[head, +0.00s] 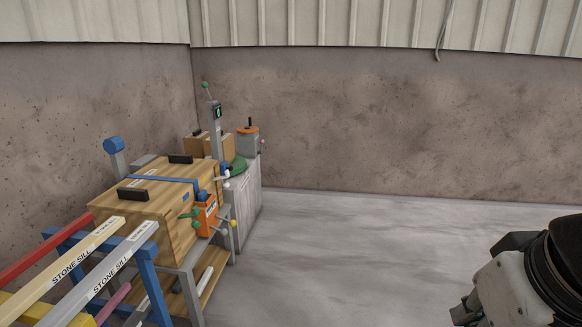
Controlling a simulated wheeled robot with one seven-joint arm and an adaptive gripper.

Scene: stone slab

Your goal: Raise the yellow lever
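A small yellow ball (233,223), which looks like the knob of the yellow lever, is at the right side of the machine bench on the left of the head view. It sits just right of an orange box (207,217) with green knobs; its rod is too small to make out clearly. Part of my arm shows at the bottom right, far from the yellow knob, with open floor between. What may be part of my gripper (466,312) is cut off by the lower edge, so its fingers cannot be read.
A wooden case (148,204) with a blue strap stands on the bench. Red, cream, grey and yellow bars lie on a blue trestle (147,283) at the front left. A grey cabinet (248,200) stands behind. The concrete floor (350,250) in the middle and right is clear up to the wall.

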